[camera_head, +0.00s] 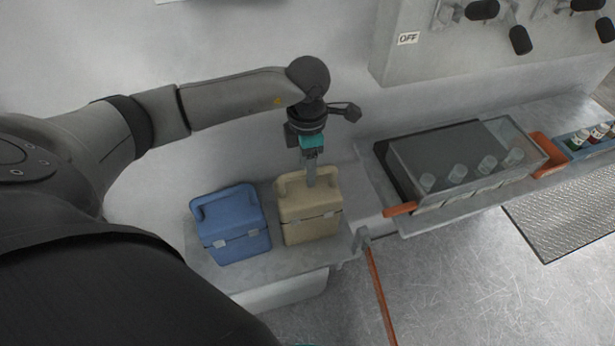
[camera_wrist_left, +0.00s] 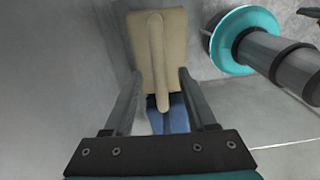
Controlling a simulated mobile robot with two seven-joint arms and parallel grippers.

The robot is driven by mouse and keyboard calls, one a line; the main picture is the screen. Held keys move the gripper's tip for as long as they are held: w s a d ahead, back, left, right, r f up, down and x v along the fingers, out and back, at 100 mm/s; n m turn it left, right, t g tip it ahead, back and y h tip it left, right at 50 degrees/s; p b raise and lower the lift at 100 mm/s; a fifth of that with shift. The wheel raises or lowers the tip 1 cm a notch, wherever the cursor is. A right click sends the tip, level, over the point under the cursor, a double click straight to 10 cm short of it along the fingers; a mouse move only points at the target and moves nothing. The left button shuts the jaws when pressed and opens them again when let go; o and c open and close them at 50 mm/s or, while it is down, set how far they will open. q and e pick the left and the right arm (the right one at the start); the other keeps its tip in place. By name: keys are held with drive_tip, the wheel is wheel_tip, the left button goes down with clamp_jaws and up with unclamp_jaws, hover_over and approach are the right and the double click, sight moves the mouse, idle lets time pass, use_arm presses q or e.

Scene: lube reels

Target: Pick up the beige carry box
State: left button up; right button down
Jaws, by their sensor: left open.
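The beige carry box (camera_head: 310,222) stands upright on a grey ledge, with its handle on top. In the left wrist view the beige box (camera_wrist_left: 173,45) is seen from above, its long handle running down the middle. My left gripper (camera_head: 312,183) points down at the top of this box in the head view. In the left wrist view its fingers (camera_wrist_left: 158,76) are open, one on each side of the handle, with gaps between. I cannot tell whether the fingertips are as low as the handle. My right gripper is not in view.
A blue carry box (camera_head: 235,228) stands close to the left of the beige one. To the right are a grey tray with clear cups (camera_head: 458,172) and an orange bar (camera_head: 382,295). A wall lies close behind the ledge.

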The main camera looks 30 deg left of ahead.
use_arm(q)
drive_tip(key=shift+c, duration=0.4)
drive_tip(key=shift+r, duration=0.1)
clamp_jaws()
idle(0.8)
